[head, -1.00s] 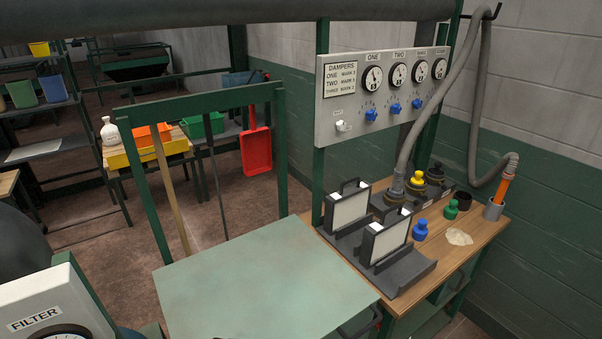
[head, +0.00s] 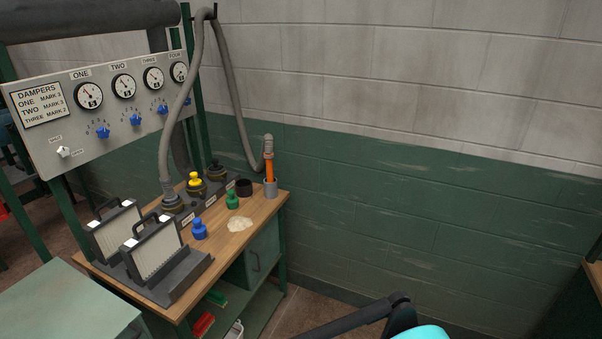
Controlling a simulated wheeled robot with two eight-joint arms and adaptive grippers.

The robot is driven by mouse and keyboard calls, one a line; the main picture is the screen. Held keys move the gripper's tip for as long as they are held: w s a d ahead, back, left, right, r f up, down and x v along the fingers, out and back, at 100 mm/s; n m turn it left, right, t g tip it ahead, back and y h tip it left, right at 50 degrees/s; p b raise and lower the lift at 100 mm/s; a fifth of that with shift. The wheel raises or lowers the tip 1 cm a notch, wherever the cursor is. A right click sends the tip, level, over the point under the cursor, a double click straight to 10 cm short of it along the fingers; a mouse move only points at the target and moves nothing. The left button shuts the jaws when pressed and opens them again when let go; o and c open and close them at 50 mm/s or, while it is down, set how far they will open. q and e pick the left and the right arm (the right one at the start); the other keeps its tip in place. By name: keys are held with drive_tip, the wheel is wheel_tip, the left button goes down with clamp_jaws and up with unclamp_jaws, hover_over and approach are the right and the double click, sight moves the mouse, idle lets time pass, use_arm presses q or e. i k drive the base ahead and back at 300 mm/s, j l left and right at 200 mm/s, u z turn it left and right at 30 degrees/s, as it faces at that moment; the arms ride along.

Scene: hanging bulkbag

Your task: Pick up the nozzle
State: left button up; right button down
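The nozzle (head: 270,168) is an orange tube with a grey top, joined to the end of a grey ribbed hose (head: 228,75). It stands upright in a grey cup (head: 271,189) at the back right corner of the wooden bench (head: 262,212). The hose loops up over a hook and runs down to a port on the bench. The nozzle's lower end is hidden in the cup. Neither of my grippers can be made out in the head view.
Blue (head: 199,229), green (head: 232,200) and yellow (head: 194,181) plugs, a black cup (head: 244,187) and a pale patch (head: 240,224) are near the nozzle. Two framed filters (head: 153,252) stand left. The green wall (head: 400,200) is behind.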

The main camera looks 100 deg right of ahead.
sight(268, 157)
drive_tip(key=z, duration=3.3)
drive_tip(key=i+l+u, duration=0.3)
drive_tip(key=i+l, duration=1.65)
